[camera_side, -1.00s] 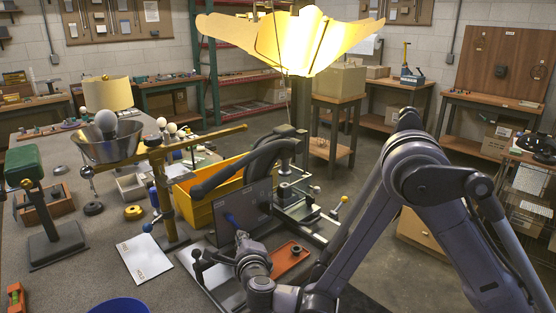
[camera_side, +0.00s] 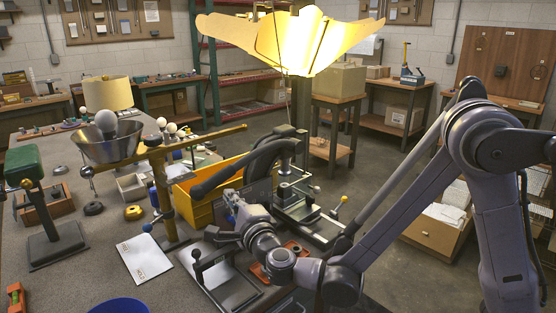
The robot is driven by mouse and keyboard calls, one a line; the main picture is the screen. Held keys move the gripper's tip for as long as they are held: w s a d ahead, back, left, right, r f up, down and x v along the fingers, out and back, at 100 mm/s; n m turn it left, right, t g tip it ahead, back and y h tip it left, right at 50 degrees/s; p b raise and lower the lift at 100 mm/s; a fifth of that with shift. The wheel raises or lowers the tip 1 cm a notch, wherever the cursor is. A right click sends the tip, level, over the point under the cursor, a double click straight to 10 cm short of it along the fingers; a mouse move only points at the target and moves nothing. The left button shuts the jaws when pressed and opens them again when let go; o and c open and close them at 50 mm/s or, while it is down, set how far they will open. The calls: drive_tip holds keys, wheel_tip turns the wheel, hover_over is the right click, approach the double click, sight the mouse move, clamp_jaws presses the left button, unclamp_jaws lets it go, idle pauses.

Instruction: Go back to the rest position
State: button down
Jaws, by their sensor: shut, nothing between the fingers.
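My gripper (camera_side: 231,200) is in the lower middle, in front of the yellow bin and the black fixture. It is small and partly blurred against the dark parts; its fingers look shut and I see nothing held. My arm reaches to it from the right. A lit yellow lampshade (camera_side: 285,40) with flared panels hangs at the top middle, well above and apart from the gripper. A bulb (camera_side: 106,121) sits in a metal bowl-shaped reflector (camera_side: 108,145) at the left, also apart from the gripper.
A yellow bin (camera_side: 202,210) and a black fixture (camera_side: 300,203) stand close behind the gripper. A brass arm on a post (camera_side: 165,190) is to the left. An orange-red tray (camera_side: 260,273) lies under my wrist. A white sheet (camera_side: 145,258) lies on the grey bench.

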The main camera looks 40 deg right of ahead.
drive_tip(key=s+a+r+n+y, duration=0.2)
drive_tip(key=s+r+n+y, duration=0.3)
drive_tip(key=r+n+y, duration=0.8)
drive_tip(key=s+d+f+n+g+h, duration=0.4)
drive_tip(key=s+d+f, duration=0.3)
drive_tip(key=s+f, duration=0.2)
drive_tip(key=s+d+f+n+g+h, duration=0.4)
drive_tip(key=s+d+f+n+g, duration=0.2)
drive_tip(key=s+f, duration=0.3)
drive_tip(key=shift+s+d+f+n+g+h, duration=0.3)
drive_tip(key=shift+s+d+f, duration=0.05)
drive_tip(key=shift+d, duration=0.4)
